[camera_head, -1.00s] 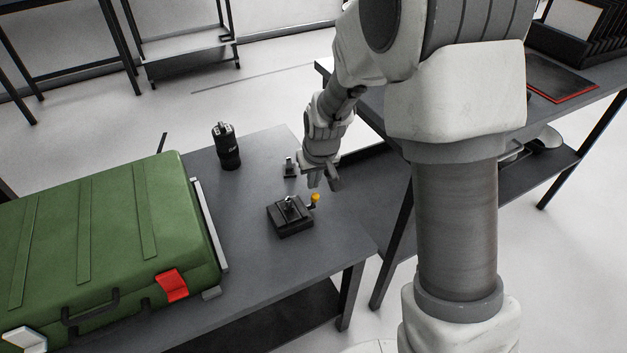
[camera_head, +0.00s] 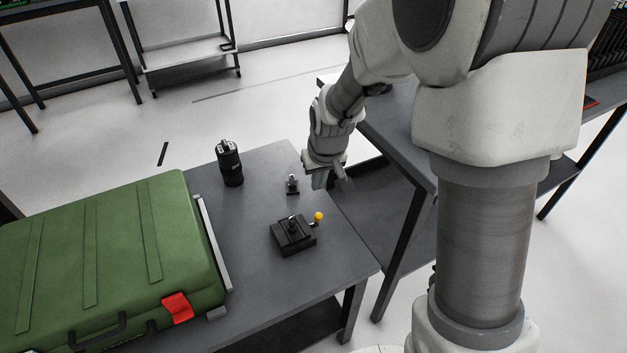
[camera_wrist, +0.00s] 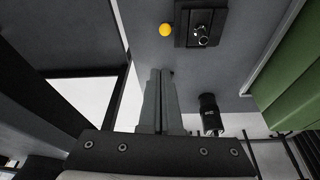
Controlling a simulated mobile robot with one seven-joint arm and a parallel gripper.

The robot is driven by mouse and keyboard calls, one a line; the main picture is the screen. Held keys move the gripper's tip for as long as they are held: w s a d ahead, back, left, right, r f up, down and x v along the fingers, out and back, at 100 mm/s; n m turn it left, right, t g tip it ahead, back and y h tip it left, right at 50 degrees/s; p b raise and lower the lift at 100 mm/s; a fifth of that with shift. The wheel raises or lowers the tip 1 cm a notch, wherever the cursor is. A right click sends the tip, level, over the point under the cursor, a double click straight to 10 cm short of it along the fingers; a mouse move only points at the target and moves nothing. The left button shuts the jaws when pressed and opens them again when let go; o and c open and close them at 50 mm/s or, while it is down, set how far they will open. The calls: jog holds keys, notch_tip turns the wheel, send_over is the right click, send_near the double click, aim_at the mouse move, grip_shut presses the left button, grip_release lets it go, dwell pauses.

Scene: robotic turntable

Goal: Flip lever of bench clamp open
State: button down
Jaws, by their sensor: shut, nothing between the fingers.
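The bench clamp (camera_head: 293,238) is a dark block with a metal part on top, standing on the grey table. Its lever ends in a yellow knob (camera_head: 319,216) at the clamp's right side. In the wrist view the clamp (camera_wrist: 187,38) is at the top, with the yellow knob (camera_wrist: 166,30) on its left. My gripper (camera_head: 332,184) is above the table's right edge, beyond the knob and apart from it. In the wrist view its fingers (camera_wrist: 160,75) are together and empty, pointing up toward the knob.
A small dark fixture (camera_head: 292,186) stands behind the clamp, near my gripper. A black canister (camera_head: 229,163) is further back left. A green case (camera_head: 105,262) with a red latch covers the table's left part. Another table (camera_head: 400,135) stands at the right.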

jog(key=s+r, duration=0.2)
jog(key=r, duration=0.1)
jog(key=shift+s+d+p, duration=0.2)
jog(key=shift+d+p, duration=0.15)
jog(key=shift+d, duration=0.05)
